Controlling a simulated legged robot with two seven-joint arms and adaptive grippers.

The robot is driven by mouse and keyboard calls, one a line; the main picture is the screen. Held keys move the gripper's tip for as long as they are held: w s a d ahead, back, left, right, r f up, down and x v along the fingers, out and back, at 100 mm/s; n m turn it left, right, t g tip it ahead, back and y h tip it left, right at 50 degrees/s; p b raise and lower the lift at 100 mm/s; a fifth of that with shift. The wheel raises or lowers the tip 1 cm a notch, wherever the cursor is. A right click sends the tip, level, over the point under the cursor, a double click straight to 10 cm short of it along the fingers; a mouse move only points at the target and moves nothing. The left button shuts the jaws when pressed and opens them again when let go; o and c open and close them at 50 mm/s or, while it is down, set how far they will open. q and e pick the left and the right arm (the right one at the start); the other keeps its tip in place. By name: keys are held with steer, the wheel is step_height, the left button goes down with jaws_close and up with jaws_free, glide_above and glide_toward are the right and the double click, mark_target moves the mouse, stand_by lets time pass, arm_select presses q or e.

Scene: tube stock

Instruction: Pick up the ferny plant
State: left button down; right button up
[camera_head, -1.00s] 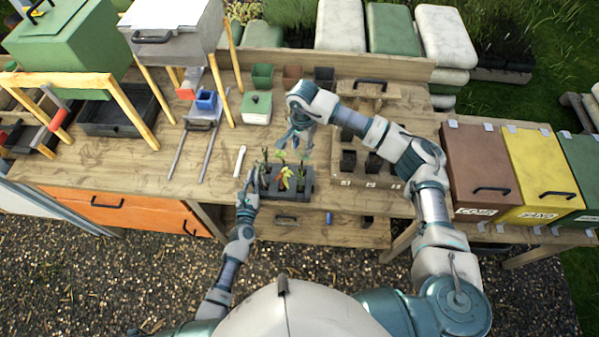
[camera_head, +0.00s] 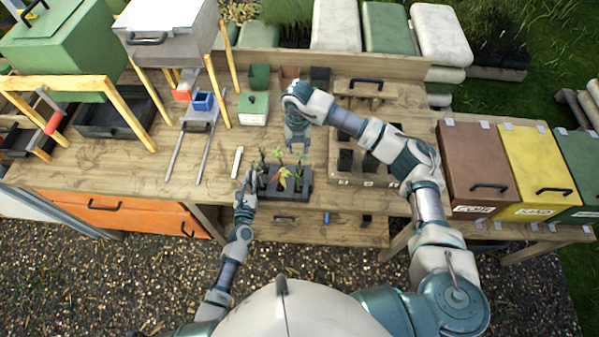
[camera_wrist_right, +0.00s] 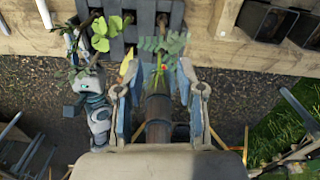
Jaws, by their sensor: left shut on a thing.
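A dark tray (camera_head: 291,193) of small plants stands at the front edge of the bench. The ferny plant (camera_head: 302,162) is towards its right side; its feathery leaves show in the right wrist view (camera_wrist_right: 163,44). A round-leaved plant (camera_wrist_right: 107,32) and a yellowish-leaved plant (camera_head: 284,178) stand left of it. My left gripper (camera_head: 250,180) is shut on the tray's left side. My right gripper (camera_head: 297,140) is above the tray, pointing down. Its fingers (camera_wrist_right: 158,72) are apart, with the ferny leaves at and just beyond the tips. Its stem is partly hidden; I see no contact.
A wooden tray with dark pots (camera_head: 345,160) stands close on the right. A white marker (camera_head: 238,161) lies to the left. A green box (camera_head: 254,108) and several small pots stand behind. Brown, yellow and green bins (camera_head: 535,170) are at the far right.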

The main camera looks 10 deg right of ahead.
steer(key=m, duration=0.2)
glide_toward(300, 171)
steer(key=f, duration=0.6)
steer(key=shift+w, duration=0.25)
jaws_close()
